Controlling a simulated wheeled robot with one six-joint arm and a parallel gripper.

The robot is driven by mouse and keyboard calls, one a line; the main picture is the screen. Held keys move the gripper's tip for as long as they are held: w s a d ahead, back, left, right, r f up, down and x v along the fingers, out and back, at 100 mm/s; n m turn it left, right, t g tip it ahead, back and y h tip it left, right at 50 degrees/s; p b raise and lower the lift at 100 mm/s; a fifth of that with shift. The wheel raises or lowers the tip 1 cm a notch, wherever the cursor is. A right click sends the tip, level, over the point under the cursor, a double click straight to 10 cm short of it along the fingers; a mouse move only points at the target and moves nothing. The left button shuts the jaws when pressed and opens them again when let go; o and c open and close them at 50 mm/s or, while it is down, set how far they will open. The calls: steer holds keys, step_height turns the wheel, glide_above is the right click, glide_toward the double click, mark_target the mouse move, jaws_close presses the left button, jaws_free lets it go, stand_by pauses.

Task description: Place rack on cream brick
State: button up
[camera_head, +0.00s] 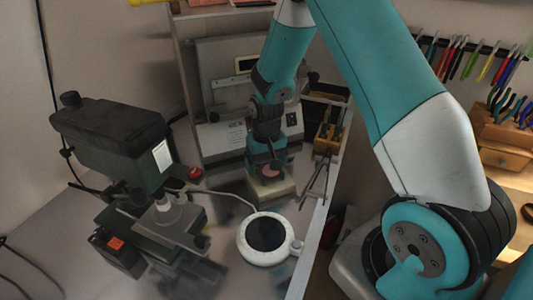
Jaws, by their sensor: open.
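A cream brick (272,190), a low block, sits on the metal bench below the end of my arm. A small pinkish round patch (268,170) shows on or just above its top. A thin dark wire-like frame (316,185), which may be the rack, stands right of the brick near the bench's right edge. My gripper (272,163) points down over the brick, its jaws open. The fingers are small and dark here, and I cannot tell whether they touch anything.
A dark green drill press (115,145) stands at left. A round white device with a black disc (266,237) lies in front of the brick. A grey machine (222,137) stands behind. A yellow-and-black tool holder (328,133) is at back right. Bare bench shows at lower left.

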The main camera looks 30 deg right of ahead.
mark_target(266, 164)
step_height(266, 164, up, 12)
steer(key=b, duration=0.3)
steer(key=s+a+r+n+y, duration=0.2)
steer(key=s+a+r+n, duration=0.2)
steer(key=s+a, duration=0.4)
steer(key=s+a+r+n+y, duration=0.2)
steer(key=s+a+r+n, duration=0.3)
steer(key=s+a, duration=0.4)
steer(key=s+r, duration=0.1)
steer(key=s, duration=0.5)
steer(key=shift+s+a, duration=0.2)
steer(key=shift+s, duration=0.05)
steer(key=shift+r, duration=0.1)
